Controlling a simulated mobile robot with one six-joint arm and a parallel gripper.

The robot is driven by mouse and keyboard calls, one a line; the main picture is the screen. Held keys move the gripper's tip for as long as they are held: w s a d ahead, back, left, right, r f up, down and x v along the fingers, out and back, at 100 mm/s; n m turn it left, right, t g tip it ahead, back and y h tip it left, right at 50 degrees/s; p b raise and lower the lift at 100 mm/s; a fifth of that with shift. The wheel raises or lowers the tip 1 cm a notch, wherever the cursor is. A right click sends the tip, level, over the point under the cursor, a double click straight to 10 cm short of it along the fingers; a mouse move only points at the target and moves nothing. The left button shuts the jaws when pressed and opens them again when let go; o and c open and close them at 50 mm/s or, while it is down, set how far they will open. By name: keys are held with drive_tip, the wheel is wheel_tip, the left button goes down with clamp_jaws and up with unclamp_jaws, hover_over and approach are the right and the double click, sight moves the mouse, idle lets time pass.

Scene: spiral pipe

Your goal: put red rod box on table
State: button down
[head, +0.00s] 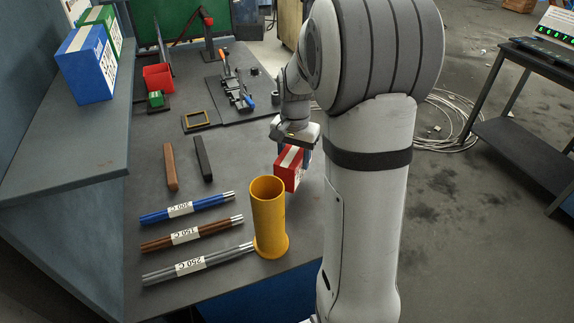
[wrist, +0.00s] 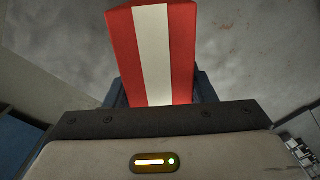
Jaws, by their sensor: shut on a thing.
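The red rod box (head: 287,170), red with a white stripe, is held in my gripper (head: 304,148) over the right edge area of the grey table (head: 150,120). I cannot tell whether its underside touches the table. In the wrist view the red rod box (wrist: 180,50) stands out beyond the gripper (wrist: 158,92), with a dark finger on each side of it. My gripper is shut on the box. My arm hides part of the table's right side.
A yellow cylinder (head: 268,215) stands just in front of the box. Blue rods (head: 187,207), brown rods (head: 190,234) and grey rods (head: 195,263) lie to its left. A shelf (head: 70,150) at left holds a blue box (head: 86,65) and a green box (head: 100,20).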

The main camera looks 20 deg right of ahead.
drive_tip(key=shift+f, duration=2.55)
drive_tip(key=shift+f, duration=0.2)
drive_tip(key=c, duration=0.6)
unclamp_jaws()
drive_tip(key=shift+s, duration=0.1)
wheel_tip(320, 180, up, 12)
drive_tip(key=shift+r, duration=0.2)
